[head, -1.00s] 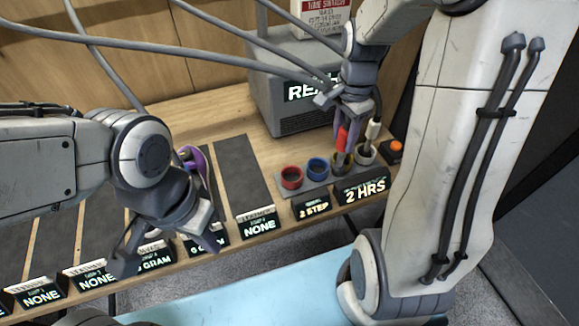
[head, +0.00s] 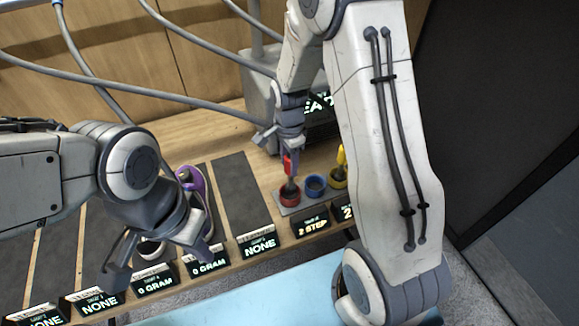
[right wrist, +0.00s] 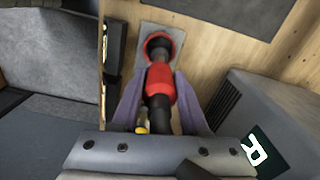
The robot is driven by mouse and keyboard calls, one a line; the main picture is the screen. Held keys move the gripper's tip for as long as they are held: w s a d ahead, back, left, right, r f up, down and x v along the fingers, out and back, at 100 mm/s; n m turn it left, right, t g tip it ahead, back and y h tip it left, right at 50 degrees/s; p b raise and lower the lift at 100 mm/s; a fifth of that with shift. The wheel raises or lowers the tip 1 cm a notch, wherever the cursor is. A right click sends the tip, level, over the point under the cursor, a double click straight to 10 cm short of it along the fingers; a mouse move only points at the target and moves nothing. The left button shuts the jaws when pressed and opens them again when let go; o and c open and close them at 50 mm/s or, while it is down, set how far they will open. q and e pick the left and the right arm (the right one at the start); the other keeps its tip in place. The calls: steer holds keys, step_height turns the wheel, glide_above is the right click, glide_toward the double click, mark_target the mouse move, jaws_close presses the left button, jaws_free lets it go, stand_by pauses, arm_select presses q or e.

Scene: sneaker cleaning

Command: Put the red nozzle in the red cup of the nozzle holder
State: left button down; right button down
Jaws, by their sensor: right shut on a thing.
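My right gripper (head: 290,150) is shut on the red nozzle (head: 288,166), which is near upright with its dark end down. In the right wrist view the red nozzle (right wrist: 160,82) sits between the two fingers (right wrist: 158,100). Its dark end lines up with the mouth of the red cup (head: 289,200), also seen in the right wrist view (right wrist: 148,46). The end overlaps the cup's opening; how deep it reaches I cannot tell. The nozzle holder (head: 283,210) is a grey plate. My left gripper (head: 160,268) is open and empty near the front labels.
The blue cup (head: 315,187) beside the red one looks empty. A yellow nozzle (head: 341,156) stands in the yellow cup (head: 338,180). A purple sneaker (head: 196,186) lies behind my left gripper. A grey machine (head: 258,100) stands behind the holder.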

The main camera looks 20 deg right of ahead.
mark_target(290, 186)
step_height(290, 186, down, 2)
steer(key=shift+f+p, duration=0.2)
steer(key=shift+p, duration=0.15)
steer(key=shift+f, duration=0.25)
steer(key=shift+f, duration=0.2)
steer(key=shift+c, duration=2.1)
jaws_free()
